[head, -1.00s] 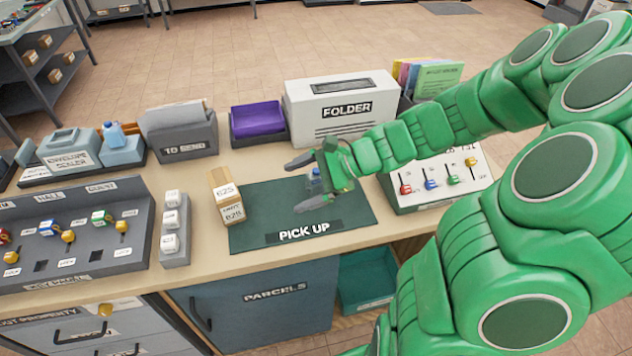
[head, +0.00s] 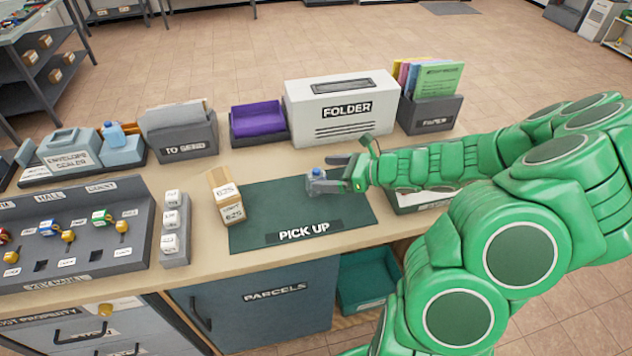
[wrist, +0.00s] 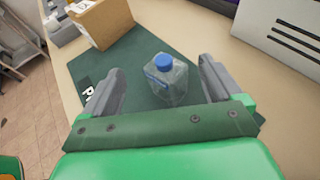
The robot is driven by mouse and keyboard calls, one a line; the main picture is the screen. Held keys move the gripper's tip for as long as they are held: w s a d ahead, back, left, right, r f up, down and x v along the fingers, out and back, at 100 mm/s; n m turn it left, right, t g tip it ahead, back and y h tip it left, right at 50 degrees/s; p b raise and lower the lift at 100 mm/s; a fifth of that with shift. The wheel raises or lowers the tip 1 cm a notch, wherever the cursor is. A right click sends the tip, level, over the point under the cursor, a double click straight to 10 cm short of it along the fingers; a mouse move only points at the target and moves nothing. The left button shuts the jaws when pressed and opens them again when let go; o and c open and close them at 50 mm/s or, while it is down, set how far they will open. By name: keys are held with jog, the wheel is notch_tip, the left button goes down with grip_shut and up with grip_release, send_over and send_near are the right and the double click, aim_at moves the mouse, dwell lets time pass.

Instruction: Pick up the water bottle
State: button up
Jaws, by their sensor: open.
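The water bottle (head: 318,183) is small and clear with a blue cap, and stands upright on the dark green "PICK UP" mat (head: 270,205). In the wrist view the bottle (wrist: 167,82) is between the two grey fingers, with a gap on each side. My gripper (head: 338,172) is low at the bottle's right side, pointing left. In the wrist view my gripper (wrist: 163,90) is open and holds nothing. The far finger partly shows behind the bottle in the head view.
A white "FOLDER" box (head: 341,107) and a purple tray (head: 258,122) are behind the mat. The middle of the mat is clear.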

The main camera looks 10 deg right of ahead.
aim_at(320, 172)
jog(key=shift+w+d+x, duration=0.1)
jog(key=shift+x, duration=0.8)
jog(key=shift+w+d+x, duration=0.15)
jog(key=shift+x, duration=2)
jog(key=shift+f, duration=0.15)
jog(key=c, duration=0.9)
jog(key=shift+c, duration=0.2)
